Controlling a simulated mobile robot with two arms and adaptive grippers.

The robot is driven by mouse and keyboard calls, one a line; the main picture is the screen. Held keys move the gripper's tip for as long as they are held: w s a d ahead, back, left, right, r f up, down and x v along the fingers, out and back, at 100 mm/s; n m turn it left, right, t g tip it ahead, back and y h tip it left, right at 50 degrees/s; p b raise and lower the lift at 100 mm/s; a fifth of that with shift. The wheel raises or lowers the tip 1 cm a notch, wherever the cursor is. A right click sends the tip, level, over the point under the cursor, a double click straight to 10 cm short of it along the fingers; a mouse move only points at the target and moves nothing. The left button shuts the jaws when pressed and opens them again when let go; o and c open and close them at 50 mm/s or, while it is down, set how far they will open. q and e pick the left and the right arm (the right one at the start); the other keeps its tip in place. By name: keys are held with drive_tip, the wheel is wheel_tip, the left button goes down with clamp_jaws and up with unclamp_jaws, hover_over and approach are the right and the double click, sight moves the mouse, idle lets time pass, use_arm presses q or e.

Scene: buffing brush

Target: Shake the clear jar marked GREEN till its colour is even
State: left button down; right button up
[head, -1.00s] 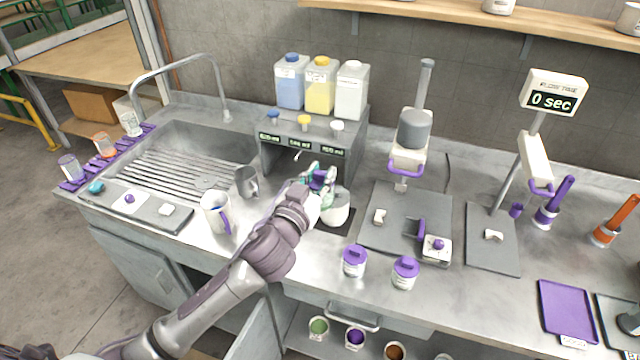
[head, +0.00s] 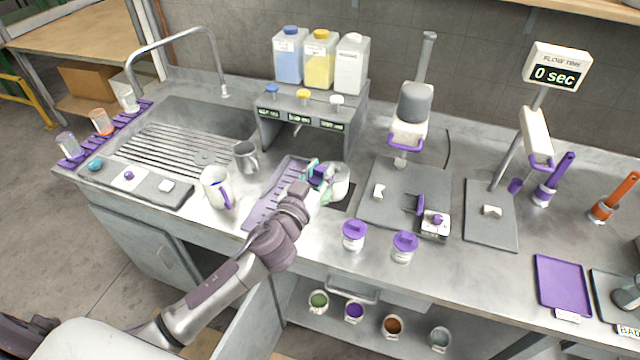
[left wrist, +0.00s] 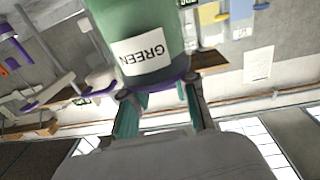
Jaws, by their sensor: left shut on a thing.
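The jar marked GREEN fills the top of the left wrist view (left wrist: 140,35); its label is upside down in that picture. Its visible wall is pale green, and much of the jar is cut off. Its purple lid sits between the fingers of my left gripper (left wrist: 160,100), which is shut on it. In the head view my left gripper (head: 320,177) is at the jar (head: 341,182), over or beside a dark pad in front of the dispenser stand. I cannot tell whether the jar's base touches anything. My right gripper is not in view.
Two purple-lidded jars (head: 354,236) (head: 404,246) stand near the counter's front edge. A white pitcher (head: 216,187) and a metal cup (head: 245,157) stand left of my gripper. A ribbed purple-grey piece (head: 268,203) lies beside my arm. The dispenser stand (head: 312,112) is close behind.

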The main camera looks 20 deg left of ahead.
use_arm(q)
wheel_tip(320, 180, up, 8)
drive_tip(key=shift+w+f, duration=0.15)
drive_tip(key=shift+f, duration=3.45)
drive_tip(key=shift+r, duration=0.15)
